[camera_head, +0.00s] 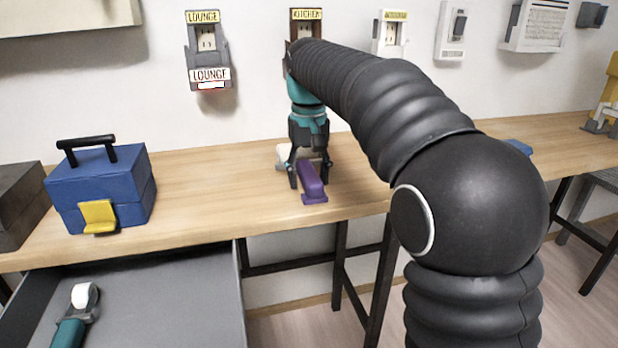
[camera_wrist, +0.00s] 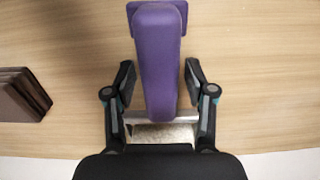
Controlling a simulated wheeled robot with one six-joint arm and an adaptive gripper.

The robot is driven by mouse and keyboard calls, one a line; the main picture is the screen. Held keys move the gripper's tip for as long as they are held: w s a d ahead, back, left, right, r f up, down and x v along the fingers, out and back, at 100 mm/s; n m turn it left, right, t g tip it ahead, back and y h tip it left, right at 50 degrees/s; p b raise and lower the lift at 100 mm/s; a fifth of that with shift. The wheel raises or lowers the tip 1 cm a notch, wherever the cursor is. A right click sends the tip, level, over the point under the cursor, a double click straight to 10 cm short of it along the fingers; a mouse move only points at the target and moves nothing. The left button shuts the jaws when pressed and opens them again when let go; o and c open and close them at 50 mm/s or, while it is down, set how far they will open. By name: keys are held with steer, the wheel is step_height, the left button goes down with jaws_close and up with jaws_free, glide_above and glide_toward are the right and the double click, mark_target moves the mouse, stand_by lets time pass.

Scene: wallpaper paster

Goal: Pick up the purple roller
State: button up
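The purple roller (camera_head: 311,182) lies on the wooden table near its front edge, its handle pointing toward the front. Its pale roller end shows behind my gripper's fingers in the head view and at the bottom of the wrist view. My gripper (camera_head: 310,180) points down over the roller. In the wrist view the purple handle (camera_wrist: 160,60) runs between the two fingers of my gripper (camera_wrist: 160,82), with a gap on each side. The fingers are open and hold nothing. My gripper's palm hides part of the roller end.
A blue toolbox (camera_head: 103,188) with a yellow latch stands left on the table (camera_head: 215,190). A grey drawer (camera_head: 165,305) is open below, holding a teal-handled roller (camera_head: 72,325). Labelled holders, including a LOUNGE one (camera_head: 208,50), hang on the wall. The table between toolbox and roller is clear.

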steer(key=c, duration=0.8)
steer(key=shift+r, duration=0.15)
